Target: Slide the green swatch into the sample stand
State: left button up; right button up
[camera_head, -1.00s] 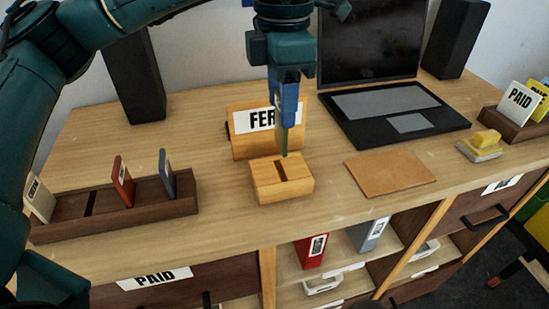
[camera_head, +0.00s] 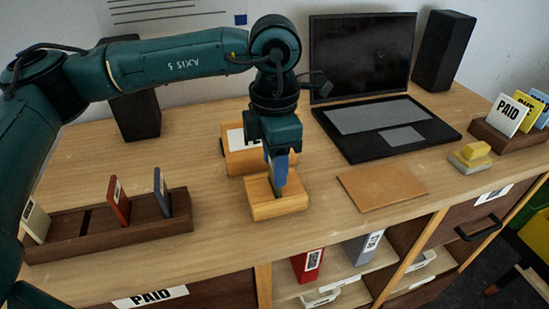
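The sample stand (camera_head: 288,204) is a light wooden block with a slot in its top, near the front middle of the desk. My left gripper (camera_head: 279,170) points down right above the stand. It is shut on the green swatch (camera_head: 278,188), a thin upright piece that shows only as a narrow strip below the blue fingers. The swatch's lower end is at the slot; how deep it sits is hard to see. My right gripper is not in view.
A dark wooden rack (camera_head: 80,240) with red, blue-grey and pale swatches stands on the left. A wooden sign block (camera_head: 240,160) is close behind the stand. A brown mat (camera_head: 382,186), laptop (camera_head: 390,128) and yellow-topped stamp (camera_head: 470,155) lie to the right.

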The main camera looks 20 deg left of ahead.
pick_arm(q)
jog(key=o, duration=0.4)
jog(key=shift+o, duration=0.2)
jog(key=shift+r+p, duration=0.3)
jog(key=shift+p, duration=0.1)
notch_tip(320, 180, up, 12)
jog(key=b, duration=0.1)
jog(key=shift+f, duration=0.15)
